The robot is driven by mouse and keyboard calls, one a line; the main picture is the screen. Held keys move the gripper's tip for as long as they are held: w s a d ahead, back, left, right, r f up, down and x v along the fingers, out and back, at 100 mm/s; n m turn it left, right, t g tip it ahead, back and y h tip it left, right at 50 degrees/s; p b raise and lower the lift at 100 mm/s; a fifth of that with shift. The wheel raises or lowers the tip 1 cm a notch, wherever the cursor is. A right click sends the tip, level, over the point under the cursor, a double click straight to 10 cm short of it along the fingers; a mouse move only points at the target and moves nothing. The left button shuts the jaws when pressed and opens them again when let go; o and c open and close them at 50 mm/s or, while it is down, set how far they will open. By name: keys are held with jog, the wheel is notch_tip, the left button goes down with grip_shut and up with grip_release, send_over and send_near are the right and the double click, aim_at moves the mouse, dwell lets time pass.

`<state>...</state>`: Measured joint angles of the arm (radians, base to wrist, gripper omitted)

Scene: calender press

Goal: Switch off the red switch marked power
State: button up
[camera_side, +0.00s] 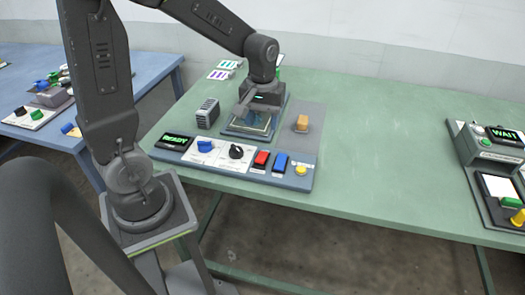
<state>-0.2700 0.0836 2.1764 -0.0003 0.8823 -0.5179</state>
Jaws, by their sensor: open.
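The red switch (261,159) is a rocker on the front strip of the blue-grey control panel (230,177), between a black knob (236,151) and a blue switch (281,160). Its marking is too small to read, and I cannot tell which side is pressed. A display (174,141) at the panel's left end shows READY in green. My gripper (243,109) is open, over the plate behind the front strip. It is apart from the red switch, behind and slightly left of it. Its fingers are small and partly unclear against the dark parts there.
A blue knob (205,146) and a yellow button (300,170) share the strip. A grey ribbed box (208,113) and an orange block (301,123) flank the plate. Another device (490,147) showing WAIT stands right. The green table (390,150) between is clear.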

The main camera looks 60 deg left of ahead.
aim_at(262, 155)
notch_tip(262, 155, down, 11)
jog(key=shift+r, duration=0.15)
jog(key=shift+c, duration=0.4)
jog(key=c, duration=0.8)
jog(key=shift+s+d+t+y, duration=0.1)
jog(key=shift+t+y, duration=0.3)
jog(key=shift+c, duration=0.2)
jog(key=o, duration=0.9)
jog(key=shift+r, duration=0.15)
